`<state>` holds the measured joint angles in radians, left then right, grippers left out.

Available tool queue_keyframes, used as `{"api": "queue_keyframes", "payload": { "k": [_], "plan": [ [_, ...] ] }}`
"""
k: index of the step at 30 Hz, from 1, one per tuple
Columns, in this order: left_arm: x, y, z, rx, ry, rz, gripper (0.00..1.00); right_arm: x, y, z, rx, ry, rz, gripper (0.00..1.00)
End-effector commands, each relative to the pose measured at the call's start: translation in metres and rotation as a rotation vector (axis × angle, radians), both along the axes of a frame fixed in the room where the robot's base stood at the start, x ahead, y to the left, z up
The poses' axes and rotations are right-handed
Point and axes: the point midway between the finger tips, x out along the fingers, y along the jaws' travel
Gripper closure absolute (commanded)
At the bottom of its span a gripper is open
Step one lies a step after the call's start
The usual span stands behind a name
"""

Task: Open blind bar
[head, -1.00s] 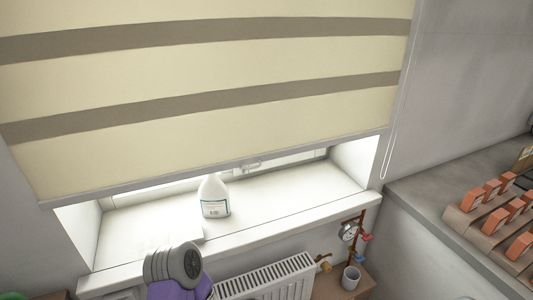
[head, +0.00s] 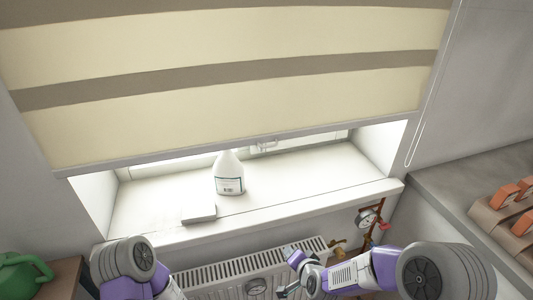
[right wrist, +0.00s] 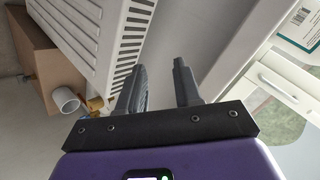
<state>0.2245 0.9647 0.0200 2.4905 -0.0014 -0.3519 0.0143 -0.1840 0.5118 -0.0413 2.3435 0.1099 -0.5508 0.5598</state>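The cream blind (head: 230,105) with brown stripes hangs over the window, partly lowered. Its pale bottom bar (head: 200,151) runs across just above the sill, tilted in the picture, with a gap of window below it. My right gripper (right wrist: 160,82) is open and empty in the right wrist view, its two dark fingers apart. In the head view it is low in front of the radiator, well below the bar and not touching it. My left arm shows at the lower left, but its gripper is out of view.
A white bottle (head: 229,176) and a small pale box (head: 198,213) stand on the sill (head: 290,185). The radiator (head: 215,275) is below. A looped cord (head: 409,155) hangs right of the blind. A green can (head: 22,277) is at left; orange items (head: 507,194) are at right.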

Motion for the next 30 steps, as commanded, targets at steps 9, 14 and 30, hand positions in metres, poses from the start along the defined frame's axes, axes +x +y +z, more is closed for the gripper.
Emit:
{"api": "queue_keyframes", "payload": {
  "k": [9,14,30],
  "plan": [
    [0.0,0.0,-0.012,0.0,0.0,0.0,0.57,0.024,0.047,0.277,0.616,-0.49,-0.168,0.66],
    [0.0,0.0,-0.013,0.0,0.0,0.0,0.57,0.015,0.048,0.323,0.757,-0.549,-0.177,0.66],
    [0.0,0.0,-0.013,0.0,0.0,0.0,0.57,0.077,0.068,0.337,0.771,-0.554,-0.179,0.66]
  ]
}}
